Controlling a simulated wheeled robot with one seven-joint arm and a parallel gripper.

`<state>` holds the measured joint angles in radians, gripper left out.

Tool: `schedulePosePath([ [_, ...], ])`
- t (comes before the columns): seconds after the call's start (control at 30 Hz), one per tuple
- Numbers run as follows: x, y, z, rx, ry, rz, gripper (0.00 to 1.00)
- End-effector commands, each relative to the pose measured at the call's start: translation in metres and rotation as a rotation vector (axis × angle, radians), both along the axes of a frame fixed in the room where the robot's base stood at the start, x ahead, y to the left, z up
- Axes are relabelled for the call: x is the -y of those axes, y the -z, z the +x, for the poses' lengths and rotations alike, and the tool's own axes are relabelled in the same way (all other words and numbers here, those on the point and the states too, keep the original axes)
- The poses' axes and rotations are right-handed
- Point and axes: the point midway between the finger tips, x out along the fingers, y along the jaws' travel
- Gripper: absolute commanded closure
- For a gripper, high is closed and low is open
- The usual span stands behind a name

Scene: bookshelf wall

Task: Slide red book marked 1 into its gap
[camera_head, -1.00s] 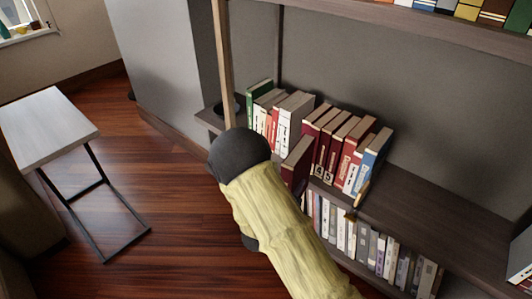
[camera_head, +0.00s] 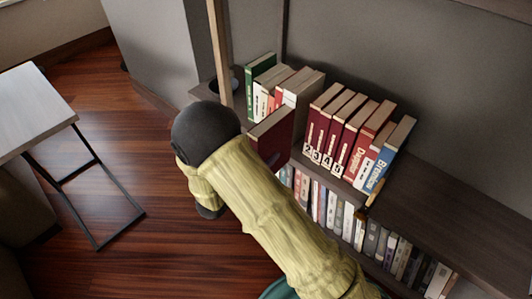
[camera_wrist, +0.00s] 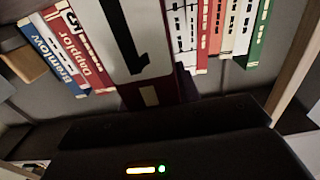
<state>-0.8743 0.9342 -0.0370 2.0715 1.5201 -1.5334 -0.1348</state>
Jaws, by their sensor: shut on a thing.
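The dark red book marked 1 (camera_head: 272,132) is held upright in front of the shelf. The gap is partly hidden behind the held book.
A blue book (camera_head: 390,155) ends the row at the right, by a small bookend (camera_head: 374,190). The shelf board (camera_head: 450,195) is bare beyond it. Green and white books (camera_head: 262,68) stand left, near a wooden post (camera_head: 222,50). More books (camera_head: 375,240) fill the shelf below.

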Motion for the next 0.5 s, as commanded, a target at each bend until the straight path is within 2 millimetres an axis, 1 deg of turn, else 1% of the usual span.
schedulePosePath([
  [0.23, 0.0, -0.004, 0.0, 0.004, 0.001, -0.002, 1.0],
  [0.5, 0.014, 0.006, 0.017, 0.006, 0.003, -0.002, 1.0],
])
